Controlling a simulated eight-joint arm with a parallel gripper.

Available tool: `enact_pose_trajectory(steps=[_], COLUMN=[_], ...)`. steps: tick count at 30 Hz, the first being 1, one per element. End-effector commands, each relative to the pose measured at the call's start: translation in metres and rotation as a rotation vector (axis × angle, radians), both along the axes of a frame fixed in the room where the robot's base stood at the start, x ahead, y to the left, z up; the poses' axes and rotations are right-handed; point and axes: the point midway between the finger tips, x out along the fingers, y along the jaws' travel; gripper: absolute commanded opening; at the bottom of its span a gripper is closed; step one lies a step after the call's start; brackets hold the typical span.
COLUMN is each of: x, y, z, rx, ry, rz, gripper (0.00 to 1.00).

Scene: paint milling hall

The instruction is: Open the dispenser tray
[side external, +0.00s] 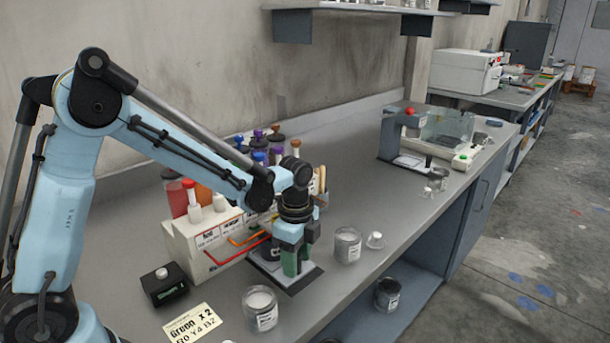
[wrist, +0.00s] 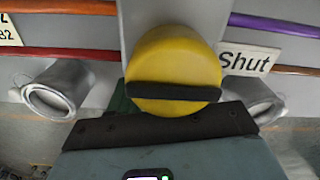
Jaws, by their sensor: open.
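The white dispenser (side external: 190,248) stands on the bench, with labels and red and orange tubes on its front. My gripper (side external: 297,262) is lowered just in front of it, over a dark-edged flat plate (side external: 308,276). A green part shows at the fingertips; I cannot tell whether it is a finger or something behind. In the wrist view, a round yellow knob (wrist: 173,62) with a black bar sits just beyond my dark gripper edge, beside a "Shut" label (wrist: 246,60). My gripper is open; contact with the knob cannot be told. The tray itself is not clearly seen.
An open can (side external: 347,245) and a small white-topped item (side external: 375,240) stand right of my gripper. Another can (side external: 260,308) is at the front edge, near a recipe card (side external: 193,325) and a black button box (side external: 164,284). The bench is clear towards the red-knobbed machine (side external: 400,137).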

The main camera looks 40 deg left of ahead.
Motion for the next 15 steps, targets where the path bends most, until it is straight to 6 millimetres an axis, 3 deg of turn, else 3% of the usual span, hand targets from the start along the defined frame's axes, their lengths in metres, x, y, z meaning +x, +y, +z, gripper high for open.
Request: enact_pose_trajectory(steps=[3,12,15], x=[0.0000,0.0000,0.0000], y=[0.0000,0.0000,0.0000], z=[0.0001,0.0003,0.0004], rx=[0.000,0.000,0.000], ry=[0.000,0.000,0.000], rz=[0.000,0.000,0.000], gripper=[0.45,0.00,0.00])
